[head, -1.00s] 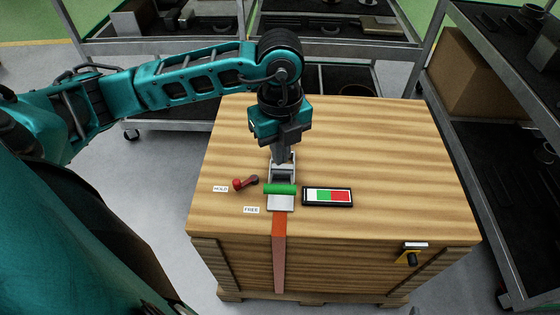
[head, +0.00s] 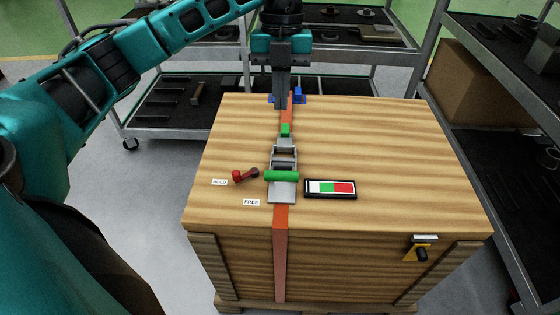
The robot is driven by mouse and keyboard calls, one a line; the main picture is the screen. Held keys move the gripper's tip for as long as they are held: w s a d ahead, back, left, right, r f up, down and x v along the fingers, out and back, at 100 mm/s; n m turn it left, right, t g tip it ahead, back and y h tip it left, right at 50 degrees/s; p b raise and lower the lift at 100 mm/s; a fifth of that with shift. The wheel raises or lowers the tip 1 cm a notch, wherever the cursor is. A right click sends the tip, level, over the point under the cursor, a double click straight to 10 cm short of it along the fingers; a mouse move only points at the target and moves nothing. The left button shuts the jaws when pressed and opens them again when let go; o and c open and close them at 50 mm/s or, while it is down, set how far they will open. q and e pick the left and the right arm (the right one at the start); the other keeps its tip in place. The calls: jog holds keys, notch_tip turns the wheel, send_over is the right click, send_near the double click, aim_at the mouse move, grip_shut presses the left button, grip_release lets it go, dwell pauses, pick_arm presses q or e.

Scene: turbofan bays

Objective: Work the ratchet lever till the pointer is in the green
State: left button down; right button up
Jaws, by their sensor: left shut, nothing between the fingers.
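The ratchet (head: 284,155) sits on the orange strap (head: 281,240) on top of the wooden crate (head: 400,160). Its lever's green grip (head: 282,175) lies at the near end, low over the metal plate. The gauge (head: 330,188), right of the grip, has white, green and red zones; I cannot make out its pointer. My left gripper (head: 281,104) is shut and empty, over the strap toward the crate's far edge, apart from the lever. My right gripper is not in view.
A small red lever (head: 244,175) left of the ratchet points toward the HOLD label (head: 219,182); the FREE label (head: 251,202) is nearer. A small green piece (head: 285,130) and a blue piece (head: 298,95) are by the strap. Shelves stand behind and right. The crate top's right side is clear.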

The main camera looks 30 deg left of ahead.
aim_at(280, 172)
pick_arm(q)
jog(key=f, duration=0.4)
jog(key=s+d+f+b, duration=0.1)
jog(key=f, duration=0.3)
jog(key=s+f, duration=0.1)
jog(key=f, duration=0.3)
jog(key=shift+s+d+f, duration=0.1)
jog(key=shift+d+f, duration=0.05)
jog(key=shift+f, duration=0.25)
jog(key=shift+d+f+b, duration=0.1)
jog(key=shift+f+b, duration=0.2)
jog(key=shift+f, duration=0.2)
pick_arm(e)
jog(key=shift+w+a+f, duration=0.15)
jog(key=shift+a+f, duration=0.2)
pick_arm(q)
jog(key=shift+s+f, duration=0.1)
jog(key=shift+s, duration=0.05)
